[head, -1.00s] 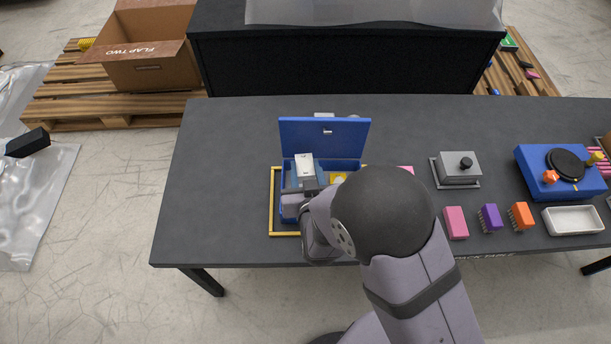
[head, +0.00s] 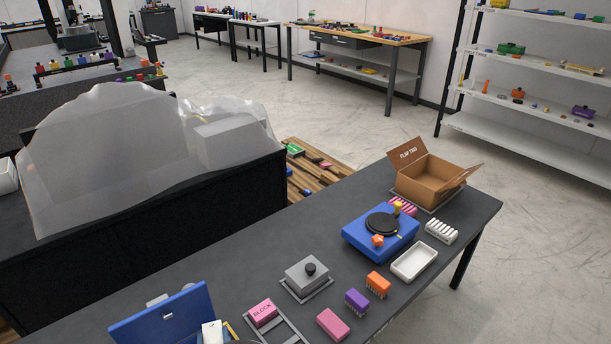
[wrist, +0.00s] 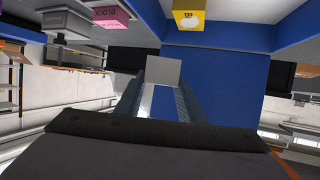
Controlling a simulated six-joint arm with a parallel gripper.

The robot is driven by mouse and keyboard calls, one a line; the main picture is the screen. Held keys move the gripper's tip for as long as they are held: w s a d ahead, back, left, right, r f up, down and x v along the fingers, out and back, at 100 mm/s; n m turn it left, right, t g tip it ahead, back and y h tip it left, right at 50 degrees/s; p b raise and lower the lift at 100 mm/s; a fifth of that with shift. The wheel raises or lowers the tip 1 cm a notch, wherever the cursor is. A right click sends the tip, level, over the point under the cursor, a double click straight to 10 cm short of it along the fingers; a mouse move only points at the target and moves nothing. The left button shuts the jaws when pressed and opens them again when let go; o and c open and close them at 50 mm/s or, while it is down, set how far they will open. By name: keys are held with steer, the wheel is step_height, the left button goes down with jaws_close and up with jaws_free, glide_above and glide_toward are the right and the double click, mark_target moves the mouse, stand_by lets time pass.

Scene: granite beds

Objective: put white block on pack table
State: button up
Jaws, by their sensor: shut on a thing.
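The white block (wrist: 163,71) is between the fingertips of my gripper (wrist: 162,90) in the wrist view, and the gripper is shut on it. In the head view a white block (head: 212,333) shows at the bottom edge, in front of the raised lid of a blue box (head: 160,318). The gripper itself is almost wholly out of the head view. The dark table (head: 345,275), which bears the blue box, runs to the upper right; its earlier visible front label reads partly "TABLE".
A grey lidded box (head: 307,275), blue turntable device (head: 381,232), white tray (head: 414,262) and cardboard box (head: 428,180) stand on the table. A yellow block (wrist: 190,15) shows near the gripper. Bare tabletop lies between items.

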steer(key=w+d+r+m+g+h, duration=0.15)
steer(key=d+m+h, duration=0.35)
steer(key=d, duration=0.8)
steer(key=w+d+m+g+h, duration=0.15)
steer(key=d+m+h, duration=0.4)
steer(key=d, duration=0.75)
steer(key=w+d+r+m+g+h, duration=0.1)
steer(key=w+d+m+h, duration=0.35)
steer(key=d, duration=0.85)
step_height(320, 180, up, 9)
steer(key=s+h+p, duration=0.1)
steer(key=p, duration=1.4)
steer(key=shift+s, duration=0.35)
